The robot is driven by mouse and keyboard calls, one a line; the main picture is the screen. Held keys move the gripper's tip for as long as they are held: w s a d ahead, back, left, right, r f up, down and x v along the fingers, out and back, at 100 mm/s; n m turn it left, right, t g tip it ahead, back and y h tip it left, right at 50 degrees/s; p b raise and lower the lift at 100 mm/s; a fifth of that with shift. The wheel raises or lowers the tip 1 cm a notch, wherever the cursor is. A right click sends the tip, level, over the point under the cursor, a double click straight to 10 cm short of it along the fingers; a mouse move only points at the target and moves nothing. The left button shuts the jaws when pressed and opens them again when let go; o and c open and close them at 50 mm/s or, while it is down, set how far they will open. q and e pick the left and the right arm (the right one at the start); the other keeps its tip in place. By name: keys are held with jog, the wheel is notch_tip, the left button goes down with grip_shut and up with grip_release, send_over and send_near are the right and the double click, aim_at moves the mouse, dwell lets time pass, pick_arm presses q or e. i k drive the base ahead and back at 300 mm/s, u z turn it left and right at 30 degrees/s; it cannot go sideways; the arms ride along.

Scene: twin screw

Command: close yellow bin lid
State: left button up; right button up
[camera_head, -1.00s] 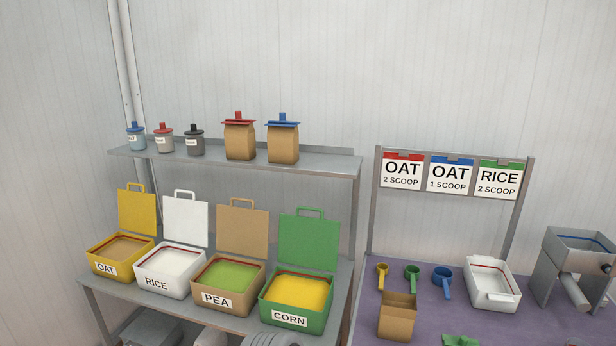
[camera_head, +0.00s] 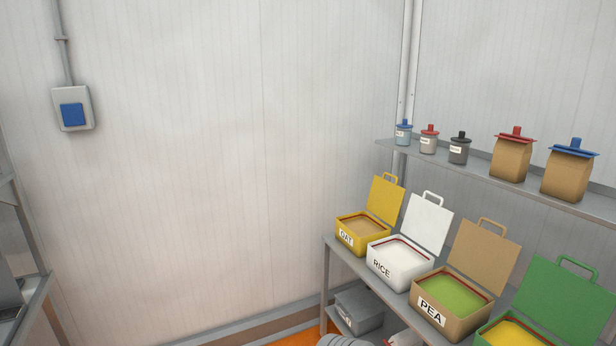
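The yellow bin (camera_head: 361,235), labelled OAT, stands at the left end of the middle shelf, with tan contents showing inside. Its yellow lid (camera_head: 385,201) is open, standing upright and leaning back at the rear of the bin, with a handle loop on top. Neither of my grippers shows in the head view.
A white RICE bin (camera_head: 394,259), a tan PEA bin (camera_head: 444,298) and a green CORN bin (camera_head: 515,329) stand to the right, lids open. The upper shelf (camera_head: 480,172) holds jars and bags. A blue wall switch (camera_head: 72,116) is at left.

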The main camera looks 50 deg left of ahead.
aim_at(385, 199)
jog(key=u, duration=2.25)
jog(key=i, duration=2.55)
jog(key=z, duration=1.05)
